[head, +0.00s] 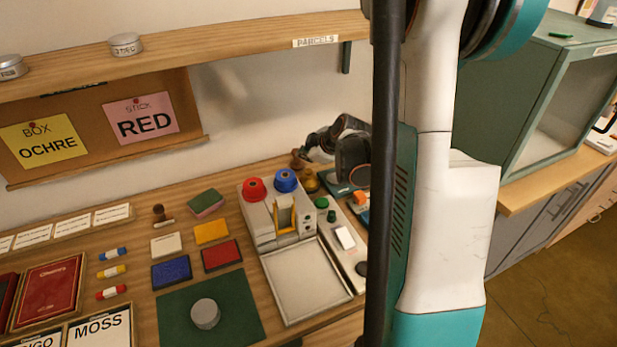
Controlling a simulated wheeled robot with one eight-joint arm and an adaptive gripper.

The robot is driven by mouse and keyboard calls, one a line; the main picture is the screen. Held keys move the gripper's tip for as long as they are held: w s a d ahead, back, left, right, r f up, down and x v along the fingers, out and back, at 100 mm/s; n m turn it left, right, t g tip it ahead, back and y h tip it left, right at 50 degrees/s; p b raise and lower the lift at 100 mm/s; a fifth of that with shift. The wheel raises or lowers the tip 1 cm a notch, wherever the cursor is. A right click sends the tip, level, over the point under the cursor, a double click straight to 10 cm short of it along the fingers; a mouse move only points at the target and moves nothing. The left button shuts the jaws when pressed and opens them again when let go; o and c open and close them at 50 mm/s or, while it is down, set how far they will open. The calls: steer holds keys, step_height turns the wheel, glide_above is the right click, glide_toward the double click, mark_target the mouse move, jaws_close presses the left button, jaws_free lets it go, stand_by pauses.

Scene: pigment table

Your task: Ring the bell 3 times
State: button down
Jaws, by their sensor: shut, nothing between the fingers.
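The bell (309,183) looks like a small brass-coloured dome. It stands on the table behind the blue-topped device, partly hidden by it. My gripper (304,157) is dark, reaches in from the right and is shut and empty. Its fingertips are close above the bell, toward the back wall. A small brown shape shows at the fingertips, and I cannot tell what it is. I cannot tell whether the fingers touch the bell.
A device with a red knob (254,189) and a blue knob (286,180) stands in front of the bell. A pale tray (304,281), ink pads and a green mat (235,290) lie nearer. A shelf (190,52) runs above. My arm hides the table's right part.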

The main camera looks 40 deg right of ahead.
mark_target(306, 172)
steer(key=shift+f+b, duration=0.65)
steer(key=shift+f, duration=0.55)
stand_by(0.5)
steer(key=shift+f+b, duration=0.4)
steer(key=shift+f+b, duration=0.5)
steer(key=shift+f, duration=0.05)
stand_by(0.7)
steer(key=shift+r, duration=0.2)
steer(key=shift+r+p, duration=0.7)
steer(key=shift+r, duration=0.1)
steer(key=shift+r, duration=0.15)
steer(key=shift+r+p, duration=1.85)
steer(key=shift+r, duration=0.6)
